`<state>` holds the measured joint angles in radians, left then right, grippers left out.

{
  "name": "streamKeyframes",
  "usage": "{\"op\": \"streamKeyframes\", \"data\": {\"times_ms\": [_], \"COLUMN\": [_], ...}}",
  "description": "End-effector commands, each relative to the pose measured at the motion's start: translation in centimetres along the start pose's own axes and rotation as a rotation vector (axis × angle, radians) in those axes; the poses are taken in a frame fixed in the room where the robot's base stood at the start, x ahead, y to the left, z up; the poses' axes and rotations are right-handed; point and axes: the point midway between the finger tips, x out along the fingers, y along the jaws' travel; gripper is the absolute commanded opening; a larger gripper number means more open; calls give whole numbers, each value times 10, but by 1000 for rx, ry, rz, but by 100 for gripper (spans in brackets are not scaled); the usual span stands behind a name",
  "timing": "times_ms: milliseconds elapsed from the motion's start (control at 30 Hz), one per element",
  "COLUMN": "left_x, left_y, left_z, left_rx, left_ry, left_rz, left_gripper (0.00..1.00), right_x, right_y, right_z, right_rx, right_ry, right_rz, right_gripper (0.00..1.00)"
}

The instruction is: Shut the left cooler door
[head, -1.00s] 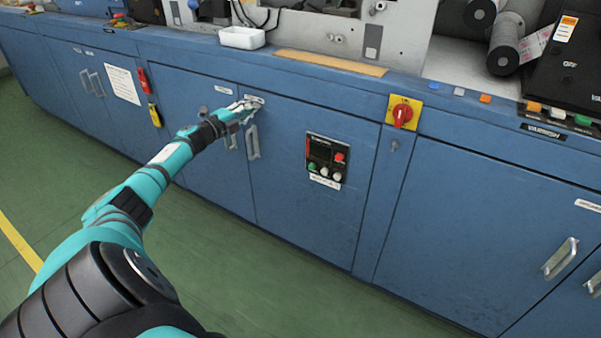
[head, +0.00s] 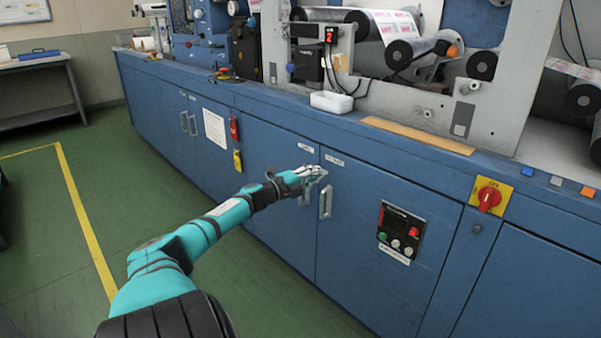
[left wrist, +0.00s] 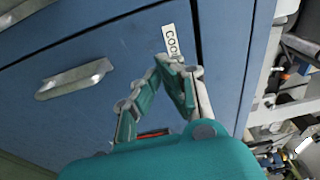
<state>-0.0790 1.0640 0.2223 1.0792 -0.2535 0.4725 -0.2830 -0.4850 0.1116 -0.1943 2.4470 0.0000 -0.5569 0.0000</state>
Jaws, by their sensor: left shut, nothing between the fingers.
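The left cooler door (head: 280,160) is the left one of a blue pair in the head view. It looks flush with the right door (head: 352,235), with only a thin seam between them; a small gap cannot be ruled out. My left gripper (head: 322,172) is shut and empty, in front of the seam near the doors' top, above the handles. The left wrist view shows its fingers (left wrist: 172,70) over a blue front by a label reading "COO"; contact cannot be told. The right door's handle (head: 326,201) is just below the gripper. My right gripper is out of view.
A control panel (head: 400,233) is on the right door, and a red rotary switch (head: 489,198) is further right. A white tray (head: 331,102) sits on the ledge above. Green floor (head: 60,230) in front of the cabinets is open.

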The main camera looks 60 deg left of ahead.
Motion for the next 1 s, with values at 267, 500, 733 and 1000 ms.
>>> {"op": "streamKeyframes", "data": {"times_ms": [267, 500, 733, 1000], "left_x": [-39, -64, -71, -71], "left_y": [2, 1, 0, 14], "left_z": [-1, 0, 0, -13], "left_rx": [-1, -1, 0, -36], "left_ry": [1, 1, 1, 2], "left_rz": [4, 1, -1, 10], "left_gripper": [0, 0, 0, 0], "right_x": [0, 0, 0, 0], "right_y": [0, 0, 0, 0], "right_z": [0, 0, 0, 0], "right_rx": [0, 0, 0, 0], "right_ry": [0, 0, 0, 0], "right_rz": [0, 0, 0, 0], "right_gripper": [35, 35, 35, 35]}}
